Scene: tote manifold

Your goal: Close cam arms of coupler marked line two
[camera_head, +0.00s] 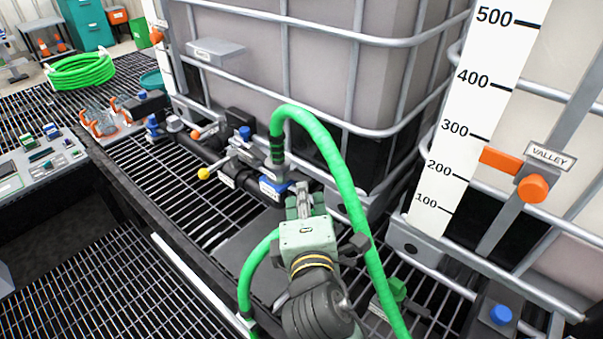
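A green hose (345,175) arches up and comes down at its left end onto a dark fitting (277,150), beside a blue part (274,188) with a small white tag. The tag's lettering is too small to read, so I cannot tell which line it marks. The coupler's cam arms cannot be made out clearly. My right gripper (306,200) reaches in from below, just right of the blue part, with its fingers pointing toward it. Its fingertips are small and partly merge with the fittings, so contact and opening are unclear. My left gripper is out of view.
Black manifold pipe (240,178) with a yellow-knobbed handle (204,174) runs left. Caged totes (300,45) stand behind, with a level scale (470,115) at right. The hose loops around my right arm. Grating (165,190) is open at left; a coiled green hose (80,72) lies beyond.

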